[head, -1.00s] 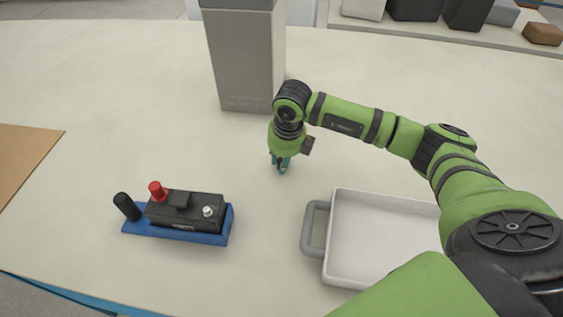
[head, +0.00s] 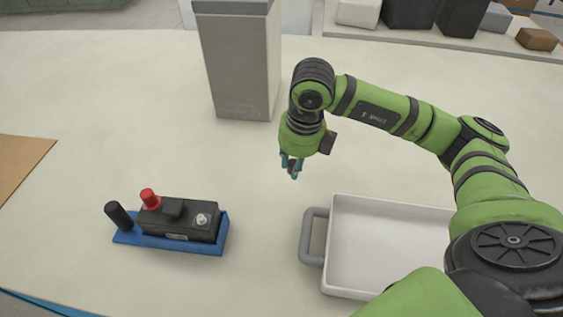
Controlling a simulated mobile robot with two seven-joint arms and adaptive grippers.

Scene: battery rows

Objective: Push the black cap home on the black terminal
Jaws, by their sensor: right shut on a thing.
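A black battery (head: 180,222) sits on a blue tray (head: 190,248) at the left. A red cap (head: 150,199) stands on its left terminal. A bare silver post, the black terminal (head: 202,220), shows at its right end. A black cylinder (head: 118,215) stands tilted in the picture at the blue tray's left end. My right gripper (head: 292,168) is to the right of the battery and above the table, apart from it. It is shut on a small dark thing, apparently the black cap (head: 293,166), mostly hidden by the fingers. My left gripper is out of view.
A grey-handled white tray (head: 385,245) lies empty at the right, partly behind my arm. A tall grey column (head: 240,70) stands at the back. A brown board (head: 20,165) lies at the left edge. The table between battery and gripper is clear.

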